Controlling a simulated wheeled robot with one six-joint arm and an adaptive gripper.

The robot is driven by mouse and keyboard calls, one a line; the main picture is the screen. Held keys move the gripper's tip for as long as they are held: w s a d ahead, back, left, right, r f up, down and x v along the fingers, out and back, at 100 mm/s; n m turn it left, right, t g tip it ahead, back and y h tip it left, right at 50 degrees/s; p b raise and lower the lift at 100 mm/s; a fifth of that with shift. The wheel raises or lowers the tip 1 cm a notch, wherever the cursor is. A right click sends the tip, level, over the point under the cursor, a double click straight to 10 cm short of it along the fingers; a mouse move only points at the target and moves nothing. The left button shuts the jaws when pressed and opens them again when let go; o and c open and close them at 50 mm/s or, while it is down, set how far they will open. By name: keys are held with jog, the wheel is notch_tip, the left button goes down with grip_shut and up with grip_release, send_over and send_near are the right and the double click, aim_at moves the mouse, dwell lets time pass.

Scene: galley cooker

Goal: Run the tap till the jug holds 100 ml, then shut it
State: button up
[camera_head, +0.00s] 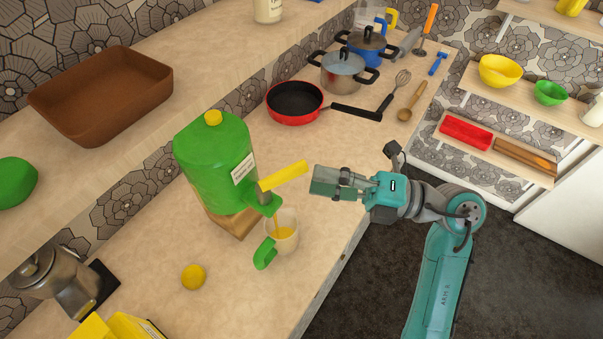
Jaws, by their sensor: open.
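A green dispenser (213,158) with a yellow cap stands on a wooden block on the counter. Its tap has a long yellow lever (284,176) that points out to the right.
A yellow ball (193,277) lies left of the jug. A red pan (294,101), a steel pot (343,71), a whisk and a wooden spoon (411,101) are farther back. A brown tray (103,94) sits on the left shelf. The counter right of the dispenser is clear.

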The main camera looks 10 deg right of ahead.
jog(key=shift+v, duration=2.6)
